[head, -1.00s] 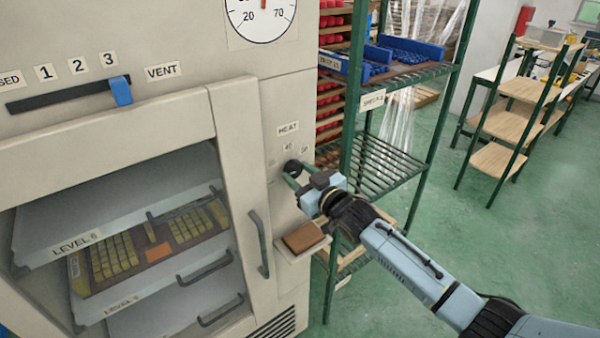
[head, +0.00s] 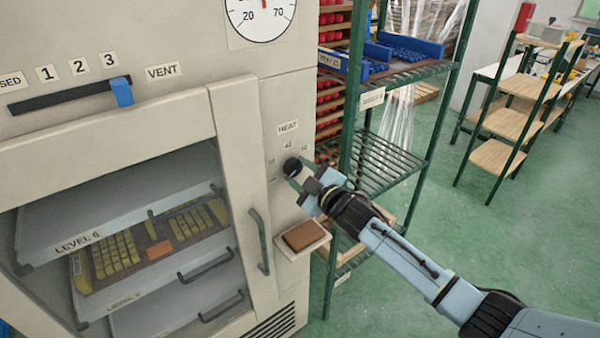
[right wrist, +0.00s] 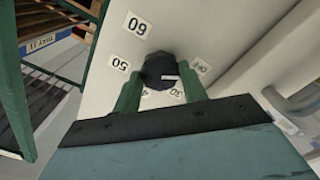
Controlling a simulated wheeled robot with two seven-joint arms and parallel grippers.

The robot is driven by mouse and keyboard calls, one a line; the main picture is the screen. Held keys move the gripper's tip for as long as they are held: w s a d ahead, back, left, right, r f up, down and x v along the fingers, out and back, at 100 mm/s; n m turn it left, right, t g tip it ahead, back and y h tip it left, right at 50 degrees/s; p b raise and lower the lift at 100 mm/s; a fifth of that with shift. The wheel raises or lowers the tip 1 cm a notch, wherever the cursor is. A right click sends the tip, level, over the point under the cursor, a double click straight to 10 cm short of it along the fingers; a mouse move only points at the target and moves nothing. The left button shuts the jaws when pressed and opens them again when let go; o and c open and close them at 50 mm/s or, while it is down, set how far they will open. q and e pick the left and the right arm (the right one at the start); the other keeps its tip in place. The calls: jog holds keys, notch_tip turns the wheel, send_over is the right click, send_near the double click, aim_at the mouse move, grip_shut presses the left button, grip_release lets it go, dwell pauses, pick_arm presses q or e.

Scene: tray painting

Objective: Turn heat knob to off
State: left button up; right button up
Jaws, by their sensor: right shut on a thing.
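The heat knob (head: 292,167) is a small black round knob on the cabinet's front, below the HEAT label (head: 288,127). Small number labels surround it. My right gripper (head: 297,178) is at the knob, its green fingers on either side. In the right wrist view the knob (right wrist: 160,72) sits between the two fingertips (right wrist: 160,88), with a white mark on its face. My left gripper is not in view.
A small ledge with a brown block (head: 305,235) juts out below the knob. A green shelf rack (head: 385,165) stands close on the right. The cabinet door handle (head: 260,241) is to the left. Open green floor (head: 440,215) lies further right.

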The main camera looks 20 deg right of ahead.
dwell(0.4)
jog(key=o, duration=1)
jog(key=v, duration=1.3)
jog(key=shift+s+b, duration=0.2)
jog(key=shift+b, duration=0.2)
